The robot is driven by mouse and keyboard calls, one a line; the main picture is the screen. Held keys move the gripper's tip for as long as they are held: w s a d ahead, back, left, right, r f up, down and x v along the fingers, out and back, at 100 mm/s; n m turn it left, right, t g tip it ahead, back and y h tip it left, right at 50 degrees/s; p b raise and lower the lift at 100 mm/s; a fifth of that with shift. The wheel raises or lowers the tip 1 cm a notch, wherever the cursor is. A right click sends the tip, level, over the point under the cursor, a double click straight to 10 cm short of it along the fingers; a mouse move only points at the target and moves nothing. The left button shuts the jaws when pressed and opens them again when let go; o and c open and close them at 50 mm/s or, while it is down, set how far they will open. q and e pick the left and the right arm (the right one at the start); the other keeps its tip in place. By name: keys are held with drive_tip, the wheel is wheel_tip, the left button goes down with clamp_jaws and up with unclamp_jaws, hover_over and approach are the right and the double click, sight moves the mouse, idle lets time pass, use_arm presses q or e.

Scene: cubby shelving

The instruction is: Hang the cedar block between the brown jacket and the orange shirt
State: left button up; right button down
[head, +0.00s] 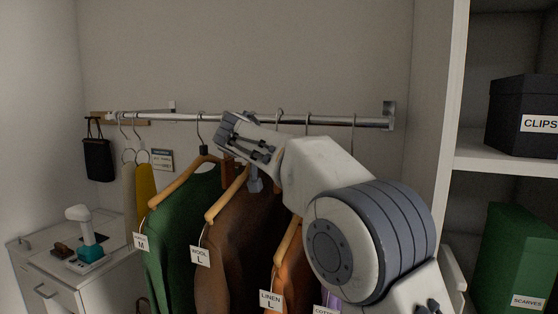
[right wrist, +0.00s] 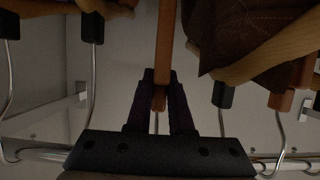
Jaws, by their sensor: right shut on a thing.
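The brown jacket (head: 235,235) hangs on a wooden hanger in the head view, tagged "WOOL L". The orange shirt (head: 290,265) hangs to its right, tagged "LINEN L". My right gripper (head: 238,138) is up at the rail, above the brown jacket. In the right wrist view, its fingers (right wrist: 160,98) are shut on a narrow reddish-brown wooden bar, which looks like the cedar block (right wrist: 164,45). A thin metal piece shows just below the bar there. The block is not clearly visible in the head view. My left gripper is not in view.
A metal rail (head: 350,121) carries several hangers, including a green garment (head: 180,225) left of the jacket. My right arm hides the rail's right-hand garments. A white cabinet (head: 45,265) stands at left. Shelves at right hold a "CLIPS" box (head: 515,100) and a green "SCARVES" box (head: 515,250).

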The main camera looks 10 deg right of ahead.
drive_tip(key=shift+f, duration=0.15)
drive_tip(key=c, duration=0.7)
unclamp_jaws()
drive_tip(key=shift+c, duration=0.2)
